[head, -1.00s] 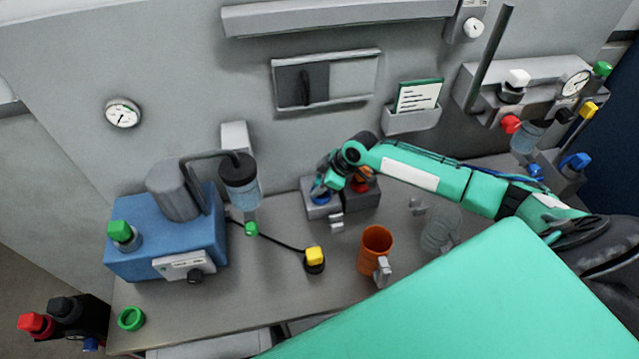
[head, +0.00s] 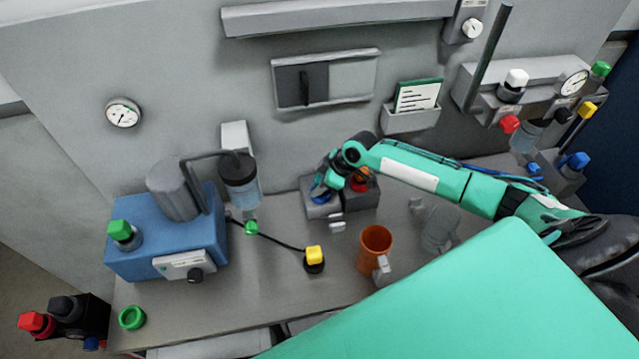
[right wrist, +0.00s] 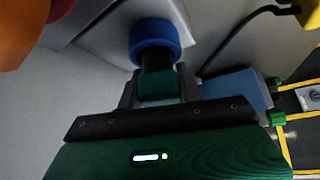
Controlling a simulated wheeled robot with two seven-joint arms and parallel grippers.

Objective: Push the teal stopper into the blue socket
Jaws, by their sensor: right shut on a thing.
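My right gripper (head: 323,184) reaches in from the right over a grey block at the back of the bench. In the right wrist view the right gripper (right wrist: 158,90) is shut on the teal stopper (right wrist: 157,84), with one dark finger on each side. A black stem runs from the teal part to the blue socket (right wrist: 154,32), a thick ring on a grey block. The stem overlaps the ring's near edge; how deep it sits is hidden. In the head view the blue socket (head: 319,197) is mostly covered by the gripper. My left gripper is not in view.
A red-orange fitting (head: 360,183) sits on a second block, right beside the gripper. An orange cup (head: 375,243) and a yellow-capped plug (head: 314,257) stand in front. A blue machine (head: 150,250) fills the bench's left. The front middle is fairly clear.

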